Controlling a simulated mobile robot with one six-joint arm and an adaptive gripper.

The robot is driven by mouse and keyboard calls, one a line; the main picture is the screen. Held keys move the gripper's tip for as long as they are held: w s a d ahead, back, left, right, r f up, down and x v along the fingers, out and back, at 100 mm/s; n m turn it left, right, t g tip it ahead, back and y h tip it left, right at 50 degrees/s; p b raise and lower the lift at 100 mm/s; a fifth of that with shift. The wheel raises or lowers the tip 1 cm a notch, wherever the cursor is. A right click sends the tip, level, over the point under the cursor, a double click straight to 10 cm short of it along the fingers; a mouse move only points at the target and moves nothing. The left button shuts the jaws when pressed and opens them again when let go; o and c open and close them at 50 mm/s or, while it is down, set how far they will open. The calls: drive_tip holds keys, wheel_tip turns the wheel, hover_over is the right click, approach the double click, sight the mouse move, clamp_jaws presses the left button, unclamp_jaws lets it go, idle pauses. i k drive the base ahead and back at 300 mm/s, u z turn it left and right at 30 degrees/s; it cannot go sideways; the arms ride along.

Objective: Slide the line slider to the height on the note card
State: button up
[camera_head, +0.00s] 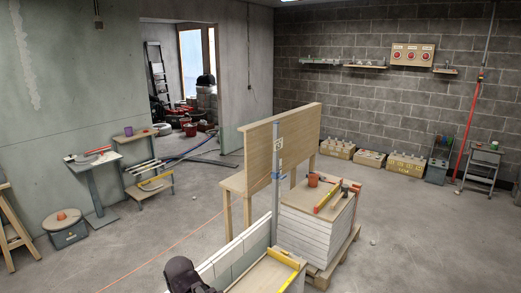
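A grey vertical profile post (276,205) stands at the end of a low pale block wall. A small blue piece, apparently the line slider (275,176), sits on the post at about mid-height. A thin orange line (190,243) runs from near it down to the lower left. A small pale card with dark marks, likely the note card (279,144), is on the wooden board behind the post; its writing is too small to read. A dark rounded part, probably of my arm, shows at the bottom edge, apart from the slider. I cannot make out gripper fingers.
The block wall (238,252) and a yellow level (283,259) are in front. A pallet stack (303,231) with a pot, red level and tool stands right of the post. A wooden bench (235,183) with a tall back stands behind. Floor is open left and right.

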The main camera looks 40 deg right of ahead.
sight(275, 175)
drive_tip(key=u, duration=0.4)
drive_tip(key=k, duration=0.9)
drive_tip(key=z, duration=1.4)
drive_tip(key=i, duration=0.95)
drive_tip(key=u, duration=0.05)
